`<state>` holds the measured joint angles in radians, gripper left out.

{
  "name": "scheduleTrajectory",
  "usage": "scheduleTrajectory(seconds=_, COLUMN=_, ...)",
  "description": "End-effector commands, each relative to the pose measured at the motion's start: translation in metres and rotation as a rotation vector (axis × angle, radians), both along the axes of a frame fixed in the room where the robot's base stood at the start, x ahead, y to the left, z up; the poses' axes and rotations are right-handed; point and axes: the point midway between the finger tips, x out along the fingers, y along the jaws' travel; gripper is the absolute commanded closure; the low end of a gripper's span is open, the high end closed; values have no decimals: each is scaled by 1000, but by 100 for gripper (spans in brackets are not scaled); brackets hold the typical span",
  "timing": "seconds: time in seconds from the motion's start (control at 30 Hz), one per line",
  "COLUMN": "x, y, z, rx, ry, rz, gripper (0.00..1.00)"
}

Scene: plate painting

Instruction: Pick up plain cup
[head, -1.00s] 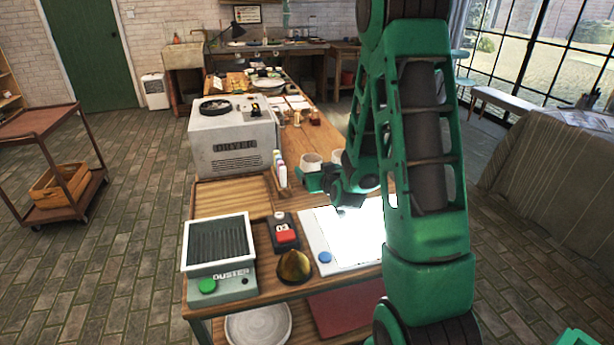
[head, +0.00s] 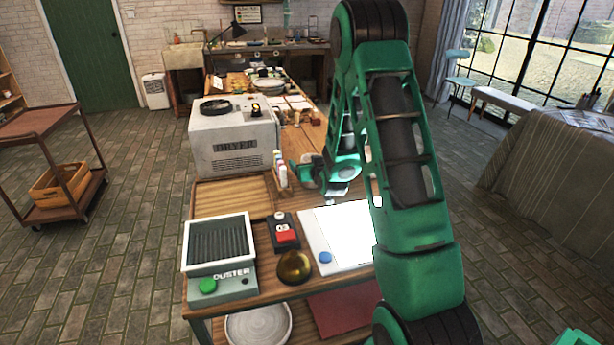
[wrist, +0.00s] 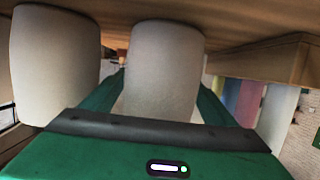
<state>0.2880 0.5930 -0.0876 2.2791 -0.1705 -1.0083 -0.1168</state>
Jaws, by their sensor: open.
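In the wrist view a plain off-white cup (wrist: 163,70) stands between the two green fingers of my open gripper (wrist: 162,92). The fingers are at its sides, and I cannot tell whether they touch it. A second, similar off-white cup (wrist: 55,65) is to its left, outside the fingers. Both look unmarked from here. In the head view my gripper (head: 305,174) is low over the workbench, beside the pens. The cups are largely hidden there behind my gripper and arm.
A wooden board (head: 235,197) lies left. Brushes and small jars stand behind.

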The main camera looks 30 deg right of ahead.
Motion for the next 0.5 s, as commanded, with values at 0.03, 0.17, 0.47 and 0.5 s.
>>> scheduleTrajectory(seconds=0.03, x=1, y=0, z=0, rx=0, ry=0, rz=0, gripper=20)
scheduleTrajectory(seconds=0.17, x=0, y=0, z=0, rx=0, ry=0, rz=0, gripper=20)
scheduleTrajectory(seconds=0.47, x=1, y=0, z=1, rx=0, ry=-1, rz=0, gripper=72)
scheduleTrajectory(seconds=0.5, x=1, y=0, z=1, rx=0, ry=-1, rz=0, gripper=72)
